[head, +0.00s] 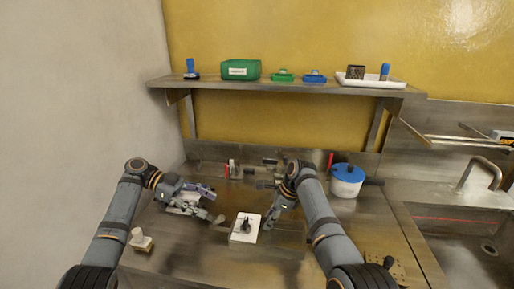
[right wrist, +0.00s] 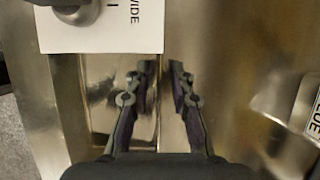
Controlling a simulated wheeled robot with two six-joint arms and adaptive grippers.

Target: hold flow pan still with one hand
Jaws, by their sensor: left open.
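A white card (head: 245,235) with a dark knob-like piece (head: 246,224) on it lies at the front middle of the metal table. In the right wrist view, part of the card (right wrist: 105,38) shows the letters "WIDE". Below it is a shallow metal recess with a raised edge (right wrist: 88,110), which may be the flow pan; I cannot tell for sure. My right gripper (right wrist: 162,68) has its fingertips apart over this edge, with no visible object clamped. It also shows in the head view (head: 270,222), right of the card. My left gripper (head: 212,204) is open, left of the card.
A white pot with a blue lid (head: 347,180) stands at the right. A shelf (head: 290,87) with bins and a tray hangs behind. A sink (head: 470,265) is far right.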

